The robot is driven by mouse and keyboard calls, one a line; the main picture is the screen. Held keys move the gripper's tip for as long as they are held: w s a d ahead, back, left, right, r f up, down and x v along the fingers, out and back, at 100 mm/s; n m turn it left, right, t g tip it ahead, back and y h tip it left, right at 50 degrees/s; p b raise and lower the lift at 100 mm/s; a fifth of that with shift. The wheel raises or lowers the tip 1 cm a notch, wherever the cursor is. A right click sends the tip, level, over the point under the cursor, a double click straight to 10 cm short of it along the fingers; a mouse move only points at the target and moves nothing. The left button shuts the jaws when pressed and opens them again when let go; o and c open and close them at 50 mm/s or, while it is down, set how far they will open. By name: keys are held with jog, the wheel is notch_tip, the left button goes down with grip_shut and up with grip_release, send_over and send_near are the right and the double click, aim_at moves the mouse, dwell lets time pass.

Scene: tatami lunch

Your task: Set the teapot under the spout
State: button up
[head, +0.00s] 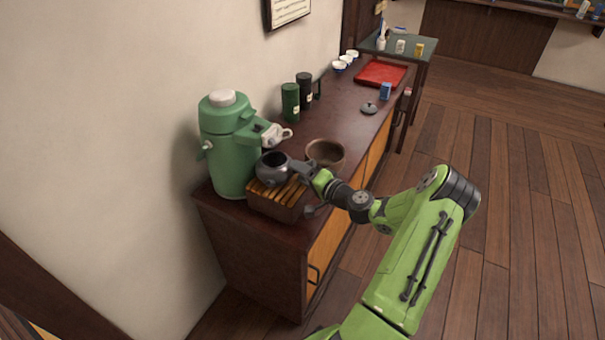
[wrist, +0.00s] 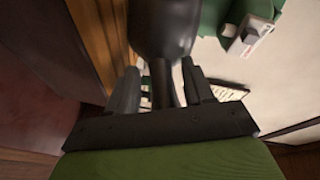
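The dark grey teapot (head: 271,170) is open at the top and looks upright, at the slatted wooden drip box (head: 273,208). I cannot tell whether it touches the slats. The green air pot (head: 229,158) stands just left of it, and its spout (head: 258,127) juts out above the teapot. My gripper (head: 307,172) reaches in from the right and is shut on the teapot's handle. In the wrist view the handle (wrist: 163,85) lies between the two fingers, with the dark teapot body (wrist: 162,30) beyond. A dark round lid (head: 369,108) lies farther along the counter.
A brown bowl (head: 325,153) stands close behind my gripper. A white pot (head: 277,136) is behind the teapot. Two dark canisters (head: 290,103), a red tray (head: 381,73), white cups (head: 340,65) and a blue container (head: 385,91) stand farther back. The wall bounds the counter's left.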

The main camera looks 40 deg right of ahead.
jog(key=shift+r+p, duration=0.3)
jog(key=shift+r, duration=0.05)
jog(key=s+r, duration=0.1)
jog(key=s, duration=1.1)
jog(key=w+a+r+n+g+y, duration=0.2)
jog(key=a+n+g, duration=0.3)
jog(key=a, duration=0.5)
jog(key=w+a+r+n+g+y, duration=0.15)
jog(key=a+n+g, duration=0.35)
jog(key=a, duration=0.5)
jog(key=s+a+r+n+h, duration=0.2)
jog(key=s+a+r, duration=0.3)
jog(key=s, duration=0.3)
jog(key=s+a+r+n+h, duration=0.1)
jog(key=s+a+r+h, duration=0.1)
jog(key=s+a+r, duration=0.3)
jog(key=s+r+p, duration=0.1)
jog(key=s+r, duration=0.1)
jog(key=s, duration=0.2)
jog(key=shift+s+a+r+n+g, duration=0.15)
jog(key=shift+s+r+n+g, duration=0.15)
jog(key=shift+n+g, duration=0.1)
